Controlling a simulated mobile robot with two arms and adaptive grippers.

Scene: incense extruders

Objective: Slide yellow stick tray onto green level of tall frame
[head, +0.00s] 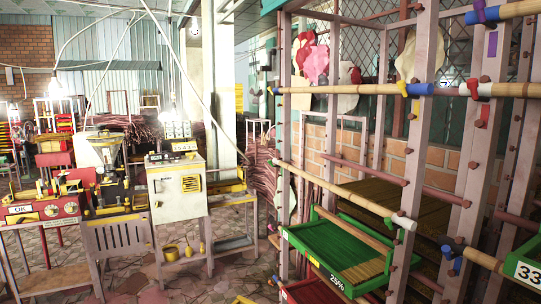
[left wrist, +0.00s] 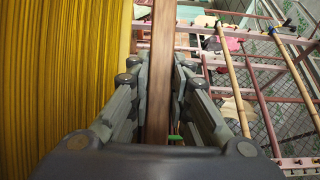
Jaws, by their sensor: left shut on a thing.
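In the left wrist view, my left gripper (left wrist: 158,80) is shut on a brown wooden bar (left wrist: 161,28), which looks like the rim of the yellow stick tray. Many yellow sticks (left wrist: 60,60) lie side by side left of this bar. The tall frame (head: 425,110) fills the right of the head view, with pale pink posts and crossing rods. A green tray (head: 345,247) marked 25% sits low in it. The yellow tray and both grippers are out of the head view.
Part of a green tray (head: 524,262) marked 33 shows at the right edge. A white machine cabinet (head: 177,190) and a red machine (head: 45,210) stand at the left. Tiled floor (head: 150,285) lies open before them. Rods and posts (left wrist: 262,90) stand right of my left gripper.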

